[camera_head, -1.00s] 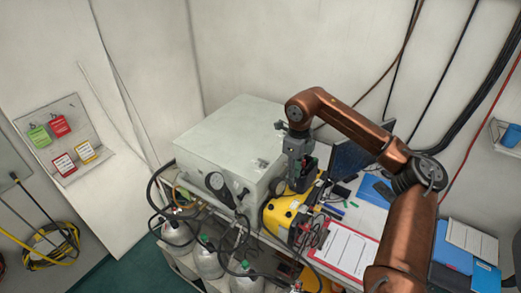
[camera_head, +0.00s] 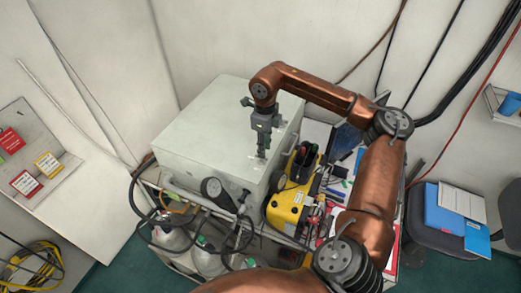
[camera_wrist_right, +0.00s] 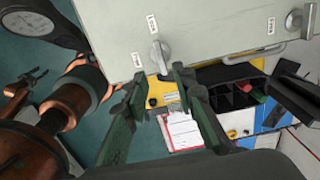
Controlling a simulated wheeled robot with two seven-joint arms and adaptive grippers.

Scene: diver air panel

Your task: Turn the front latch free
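The pale grey panel box (camera_head: 205,120) stands on the bench. In the right wrist view its face (camera_wrist_right: 215,30) fills the top, with one metal latch (camera_wrist_right: 160,55) near its edge and a second metal latch (camera_wrist_right: 299,22) at the far right. My right gripper (camera_head: 262,152) points down over the box's right part. In the right wrist view its fingers (camera_wrist_right: 158,80) are apart, with the middle latch just beyond the tips; I cannot tell whether they touch. My left gripper (camera_wrist_right: 26,82) shows small at the left, its jaws seemingly apart and empty; it is out of the head view.
A pressure gauge (camera_head: 212,188) and hoses sit at the box's front, above grey cylinders (camera_head: 208,258). A yellow case (camera_head: 288,208) stands close on the right, with a clipboard and tools beyond. Wall cables hang behind my arm.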

